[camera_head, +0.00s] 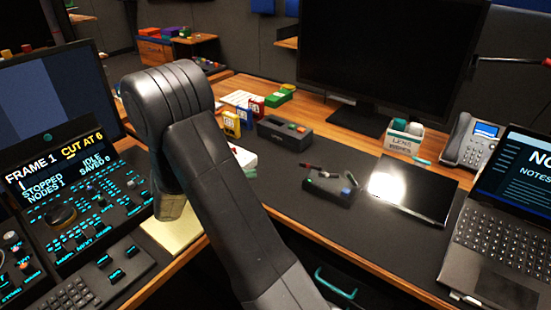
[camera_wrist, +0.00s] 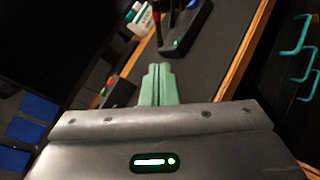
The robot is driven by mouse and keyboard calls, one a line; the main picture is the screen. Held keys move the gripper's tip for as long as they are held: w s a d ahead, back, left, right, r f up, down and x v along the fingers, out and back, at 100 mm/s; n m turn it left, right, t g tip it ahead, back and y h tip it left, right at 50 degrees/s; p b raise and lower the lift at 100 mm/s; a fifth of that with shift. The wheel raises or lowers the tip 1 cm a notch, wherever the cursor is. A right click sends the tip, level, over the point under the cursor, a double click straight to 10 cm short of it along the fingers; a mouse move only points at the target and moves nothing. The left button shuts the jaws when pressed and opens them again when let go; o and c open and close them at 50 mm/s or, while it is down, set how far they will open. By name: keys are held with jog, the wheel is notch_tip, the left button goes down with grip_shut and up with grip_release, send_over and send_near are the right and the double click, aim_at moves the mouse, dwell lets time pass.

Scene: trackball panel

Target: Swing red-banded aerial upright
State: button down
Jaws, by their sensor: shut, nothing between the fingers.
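A small dark device box (camera_head: 328,192) with a green light lies on the dark desk mat, right of centre in the head view. A thin dark stick with red on it (camera_head: 318,171), which looks like the red-banded aerial, lies low and slanted along its top. In the wrist view the box (camera_wrist: 182,42) is at the top, beyond my fingertips, with part of a red piece cut by the upper edge. My gripper (camera_wrist: 157,72) shows green fingers, shut together and empty, apart from the box. In the head view my arm hides most of the gripper.
A glossy tablet (camera_head: 415,190), a wipes box (camera_head: 403,140) and a laptop (camera_head: 500,205) stand right of the device. A dark button box (camera_head: 285,134) is behind it. A control console (camera_head: 75,205) fills the left. Mat around the device is mostly clear.

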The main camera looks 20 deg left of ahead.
send_near(311, 167)
jog(key=shift+w+a+f, duration=0.3)
jog(key=shift+w+f, duration=0.7)
jog(key=d, duration=0.1)
jog(key=d+r, duration=0.1)
jog(key=d, duration=0.2)
jog(key=shift+w+r, duration=0.2)
jog(key=shift+r, duration=0.2)
